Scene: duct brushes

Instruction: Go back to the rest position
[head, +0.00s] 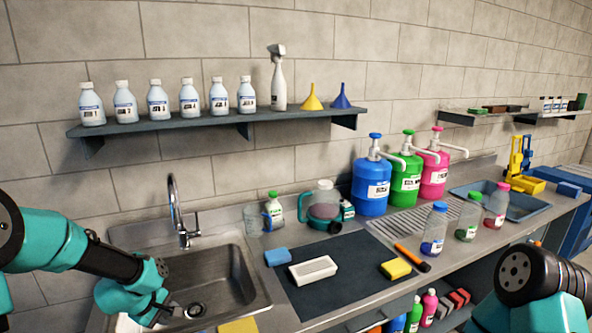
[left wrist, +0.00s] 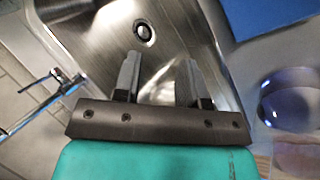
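My left gripper (head: 172,311) hangs over the front of the steel sink (head: 235,262). In the left wrist view my left gripper (left wrist: 159,78) has its two grey fingers apart with nothing between them, and the sink basin with its drain (left wrist: 144,33) shows beyond them. My right arm (head: 532,280) comes in at the lower right of the head view. Its gripper is outside the picture.
A faucet (head: 177,210) stands behind the sink. A dark mat (head: 330,250) holds a white brush or block (head: 312,270), a blue sponge (head: 277,256) and a yellow sponge (head: 395,269). Pump jugs (head: 371,185) and small bottles (head: 433,228) stand to the right. Shelf (head: 200,121) above.

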